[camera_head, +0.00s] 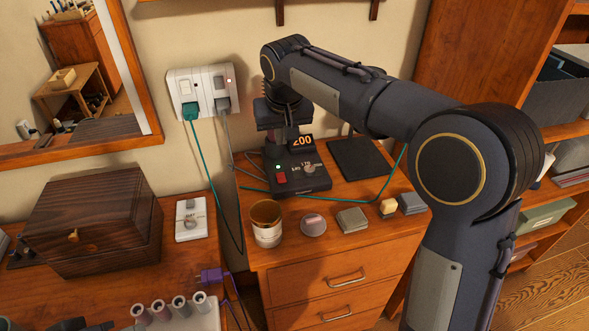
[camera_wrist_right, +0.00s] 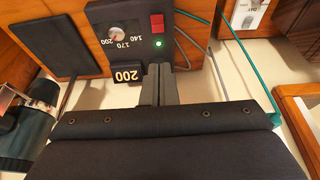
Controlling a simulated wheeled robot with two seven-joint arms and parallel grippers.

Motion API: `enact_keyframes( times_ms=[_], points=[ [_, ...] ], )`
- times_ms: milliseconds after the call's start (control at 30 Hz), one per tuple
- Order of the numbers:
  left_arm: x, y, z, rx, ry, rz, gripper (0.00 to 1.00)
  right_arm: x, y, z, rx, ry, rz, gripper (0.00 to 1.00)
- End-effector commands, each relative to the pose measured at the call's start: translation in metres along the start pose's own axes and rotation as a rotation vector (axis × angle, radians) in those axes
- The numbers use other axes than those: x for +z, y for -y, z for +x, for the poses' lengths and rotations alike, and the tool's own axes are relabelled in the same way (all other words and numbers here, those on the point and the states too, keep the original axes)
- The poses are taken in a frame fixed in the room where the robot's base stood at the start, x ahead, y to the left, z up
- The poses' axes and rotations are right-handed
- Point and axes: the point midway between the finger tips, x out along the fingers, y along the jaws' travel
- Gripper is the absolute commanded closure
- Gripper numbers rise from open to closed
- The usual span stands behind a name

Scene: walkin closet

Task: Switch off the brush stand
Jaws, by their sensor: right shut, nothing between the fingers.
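The brush stand appears to be the dark unit (camera_head: 316,182) on the right-hand cabinet. Its front carries a red switch (camera_head: 281,177), a lit green lamp and a dial marked 140, 170 and 200. A "200" tag stands behind them. In the right wrist view the red switch (camera_wrist_right: 157,23) and green lamp (camera_wrist_right: 159,44) show clearly. My right gripper (camera_wrist_right: 159,70) is shut and empty, its fingertips just short of the unit beside the "200" tag, apart from the red switch. In the head view my arm hides part of the unit. My left gripper is not in view.
A wall socket plate (camera_head: 187,72) has a teal plug and a grey plug; a red light glows at its right switch. A tin (camera_head: 266,233), a round lid (camera_head: 313,225) and small blocks line the cabinet front. A wooden box (camera_head: 85,200) and white switch unit (camera_head: 190,230) stand left.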

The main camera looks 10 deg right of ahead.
Motion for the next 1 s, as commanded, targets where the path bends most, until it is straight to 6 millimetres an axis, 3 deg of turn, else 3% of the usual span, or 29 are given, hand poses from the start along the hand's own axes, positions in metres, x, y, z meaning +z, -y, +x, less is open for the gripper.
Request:
enact_keyframes(
  times_ms=[367, 800, 1000],
  points=[
    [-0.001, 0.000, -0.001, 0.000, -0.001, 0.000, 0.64, 0.000, -0.001, 0.009, 0.002, 0.004, 0.000, 1.00],
    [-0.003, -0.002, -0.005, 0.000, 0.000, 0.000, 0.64, 0.000, -0.002, 0.095, 0.003, 0.006, -0.001, 1.00],
    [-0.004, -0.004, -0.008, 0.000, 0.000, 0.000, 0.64, 0.006, -0.001, 0.125, 0.001, 0.004, 0.000, 1.00]
  ],
)
